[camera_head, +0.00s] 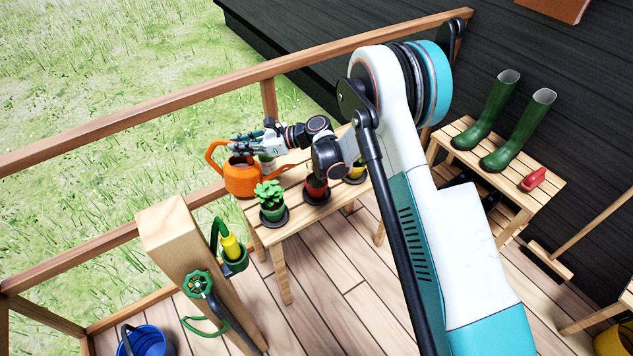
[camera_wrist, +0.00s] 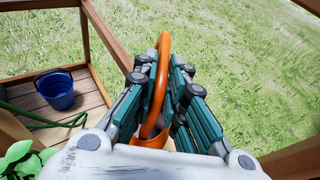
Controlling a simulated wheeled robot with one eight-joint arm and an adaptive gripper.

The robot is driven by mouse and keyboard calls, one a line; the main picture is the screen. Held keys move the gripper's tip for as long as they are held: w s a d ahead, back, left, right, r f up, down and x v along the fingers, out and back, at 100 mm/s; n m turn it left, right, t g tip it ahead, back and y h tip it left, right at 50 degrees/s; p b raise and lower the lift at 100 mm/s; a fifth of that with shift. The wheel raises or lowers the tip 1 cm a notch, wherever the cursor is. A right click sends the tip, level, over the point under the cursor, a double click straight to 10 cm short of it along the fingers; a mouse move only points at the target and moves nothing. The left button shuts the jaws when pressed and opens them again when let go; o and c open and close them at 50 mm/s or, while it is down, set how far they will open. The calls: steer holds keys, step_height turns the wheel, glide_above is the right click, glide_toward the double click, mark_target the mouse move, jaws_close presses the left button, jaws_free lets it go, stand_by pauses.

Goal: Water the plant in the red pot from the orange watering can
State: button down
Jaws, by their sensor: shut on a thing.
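The orange watering can (camera_head: 243,179) is at the left end of the slatted wooden table (camera_head: 286,236) in the head view. I cannot tell whether its base touches the table. My gripper (camera_head: 243,144) is above it, shut on its handle. In the wrist view the orange handle (camera_wrist: 158,85) runs between the fingers of my gripper (camera_wrist: 160,92). The red pot (camera_head: 316,189) stands on a dark saucer on the table, right of the can; my arm partly covers it and its plant is hidden.
A green pot with a leafy plant (camera_head: 270,197) stands between the can and the red pot. A yellow pot (camera_head: 357,171) is behind my wrist. A wooden railing (camera_head: 180,97) runs behind the table. A tap post (camera_head: 190,255) and blue bucket (camera_head: 146,341) are at front left.

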steer(key=shift+d+r+y+b, duration=0.2)
steer(key=shift+d+y+b, duration=0.2)
steer(key=shift+d+y, duration=0.7)
steer(key=shift+s+d+r+y+b, duration=0.1)
steer(key=shift+d+r+y+b, duration=0.05)
steer(key=shift+d, duration=0.45)
steer(key=shift+d+r+y+b, duration=0.15)
steer(key=shift+d, duration=0.45)
steer(key=shift+d+r, duration=0.25)
steer(key=shift+r, duration=0.2)
steer(key=shift+d+r+y, duration=0.3)
steer(key=shift+r, duration=0.15)
steer(key=a, duration=0.1)
steer(key=a+f+h, duration=0.1)
steer(key=a+f+h+p, duration=0.1)
steer(key=a, duration=0.1)
steer(key=shift+a+f, duration=0.1)
steer(key=shift+f, duration=0.05)
steer(key=shift+a+f+h, duration=0.2)
steer(key=shift+f+h, duration=0.05)
steer(key=shift+h, duration=0.05)
steer(key=shift+a+r+p, duration=0.15)
steer(key=shift+a+p, duration=0.15)
steer(key=shift+a, duration=0.15)
steer(key=shift+w+a+h+p, duration=0.2)
steer(key=shift+a+h+p, duration=0.3)
steer(key=shift+a+h, duration=0.55)
